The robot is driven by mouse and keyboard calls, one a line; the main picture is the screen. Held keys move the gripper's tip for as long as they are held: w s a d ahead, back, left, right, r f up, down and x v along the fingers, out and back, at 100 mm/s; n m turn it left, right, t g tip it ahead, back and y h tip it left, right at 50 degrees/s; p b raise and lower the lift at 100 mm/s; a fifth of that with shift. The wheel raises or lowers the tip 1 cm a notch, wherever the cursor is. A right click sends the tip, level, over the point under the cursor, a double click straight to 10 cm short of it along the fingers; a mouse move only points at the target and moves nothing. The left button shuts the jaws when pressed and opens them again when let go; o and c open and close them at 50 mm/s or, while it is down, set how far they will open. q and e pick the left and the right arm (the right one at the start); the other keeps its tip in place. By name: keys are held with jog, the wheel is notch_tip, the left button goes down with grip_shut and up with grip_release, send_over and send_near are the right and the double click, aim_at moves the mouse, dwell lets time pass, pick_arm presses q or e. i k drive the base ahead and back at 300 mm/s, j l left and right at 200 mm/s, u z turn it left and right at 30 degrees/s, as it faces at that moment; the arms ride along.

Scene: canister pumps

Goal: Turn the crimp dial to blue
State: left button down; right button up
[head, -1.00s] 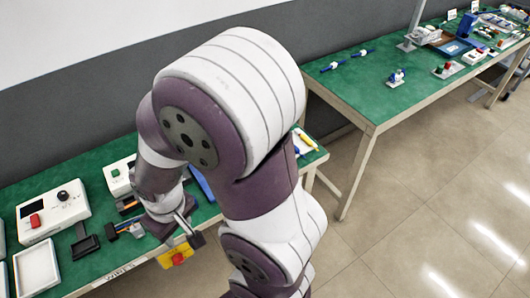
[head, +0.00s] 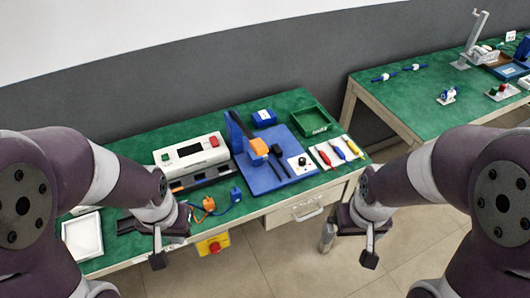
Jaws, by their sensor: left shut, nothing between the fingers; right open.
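A small white panel with a black round knob, which looks like the crimp dial (head: 302,162), sits on the right part of the blue press base (head: 262,178). Its colour marks are too small to read. The blue press with an orange block (head: 259,147) and a black lever stands beside it. My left gripper (head: 158,260) is shut and empty, in front of the bench's left part, well left of the dial. My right gripper (head: 370,258) is open and empty, in front of the bench at the right, apart from the dial.
A white box with a display and red button (head: 191,152) stands left of the press. Screwdriver-like tools (head: 338,152) lie right of the dial, with a green tray (head: 313,121) behind. A red and yellow emergency button (head: 213,245) and a drawer (head: 298,207) are on the bench front.

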aim_at(303, 161)
jog(key=z, duration=0.9)
jog(key=i+j+z, duration=0.1)
jog(key=z, duration=0.25)
jog(key=i+j+z, duration=0.1)
jog(key=j+z, duration=0.5)
jog(key=z, duration=0.15)
